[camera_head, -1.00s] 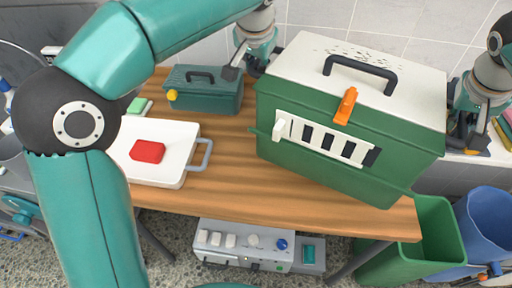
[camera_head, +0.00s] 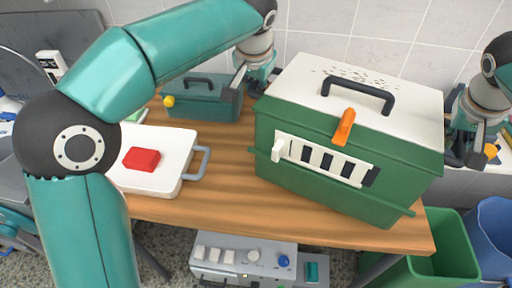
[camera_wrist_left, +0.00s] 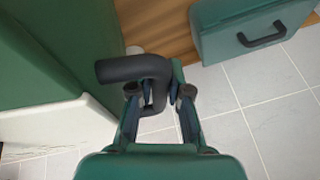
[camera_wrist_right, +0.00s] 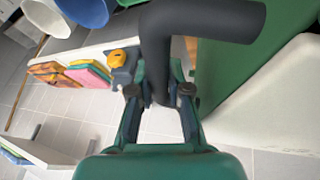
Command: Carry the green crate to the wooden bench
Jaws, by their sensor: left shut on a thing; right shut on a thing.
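The green crate (camera_head: 300,185) is a green carrier with a white lid, a dark top handle, an orange latch and a barred white front panel. It is over the right part of the wooden bench (camera_head: 225,196); whether its base touches the wood I cannot tell. My left gripper (camera_head: 241,78) is at its left end, shut on a dark side handle (camera_wrist_left: 125,68), seen in the left wrist view. My right gripper (camera_head: 468,152) is at its right end, shut on the other dark side handle (camera_wrist_right: 157,55), seen in the right wrist view.
A teal toolbox (camera_head: 205,104) stands at the back of the bench. A white tray (camera_head: 165,180) with a red block (camera_head: 141,158) lies left of the crate. A grey device (camera_head: 243,262) is below the bench; green (camera_head: 452,235) and blue (camera_head: 494,230) bins stand right.

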